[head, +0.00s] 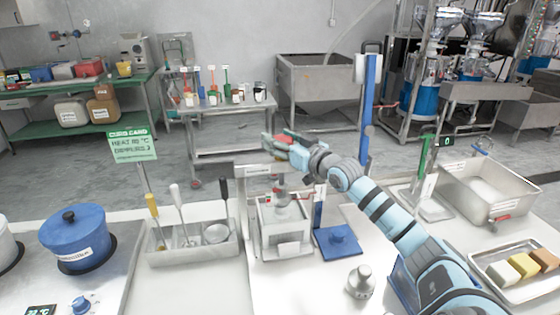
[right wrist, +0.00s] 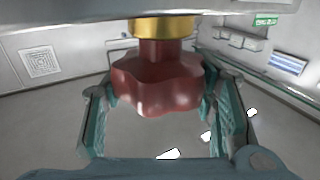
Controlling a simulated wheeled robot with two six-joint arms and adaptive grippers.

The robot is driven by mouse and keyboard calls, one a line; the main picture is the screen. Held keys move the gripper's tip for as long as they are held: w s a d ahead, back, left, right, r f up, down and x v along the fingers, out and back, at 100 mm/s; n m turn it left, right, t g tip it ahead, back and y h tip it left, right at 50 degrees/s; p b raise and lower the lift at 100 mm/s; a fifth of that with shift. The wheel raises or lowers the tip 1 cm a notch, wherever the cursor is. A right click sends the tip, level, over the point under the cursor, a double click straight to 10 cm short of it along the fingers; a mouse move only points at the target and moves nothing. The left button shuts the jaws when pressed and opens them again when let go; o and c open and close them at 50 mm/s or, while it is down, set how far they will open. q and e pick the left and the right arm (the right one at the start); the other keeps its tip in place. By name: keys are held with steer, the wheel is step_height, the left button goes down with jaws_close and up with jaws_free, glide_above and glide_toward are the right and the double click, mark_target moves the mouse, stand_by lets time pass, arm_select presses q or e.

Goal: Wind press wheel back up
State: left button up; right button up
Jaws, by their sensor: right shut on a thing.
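The press (head: 284,242) stands on the white counter near the middle of the head view, with a pale crossbar (head: 258,171) above its box-like body. Its red lobed wheel (head: 285,138) shows at the top, partly covered by my right gripper (head: 278,145). In the right wrist view the wheel (right wrist: 158,84) sits between the two teal fingers, which close on it from both sides. A brass collar (right wrist: 163,27) is joined to the wheel. The press screw is mostly hidden in the head view. My left gripper is not in view.
A blue lidded pot (head: 77,238) and a tool tray (head: 193,245) stand left of the press. A metal basin (head: 488,190) and a tray of blocks (head: 500,288) are farther right.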

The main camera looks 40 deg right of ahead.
mark_target(279, 138)
steer(key=shift+f, duration=0.45)
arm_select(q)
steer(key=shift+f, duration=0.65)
arm_select(e)
steer(key=shift+r, duration=0.1)
steer(key=o, duration=1.2)
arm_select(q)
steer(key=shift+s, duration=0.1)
arm_select(e)
steer(key=shift+r, duration=0.1)
steer(key=shift+r, duration=0.25)
step_height(279, 138, up, 10)
steer(key=shift+f, duration=0.25)
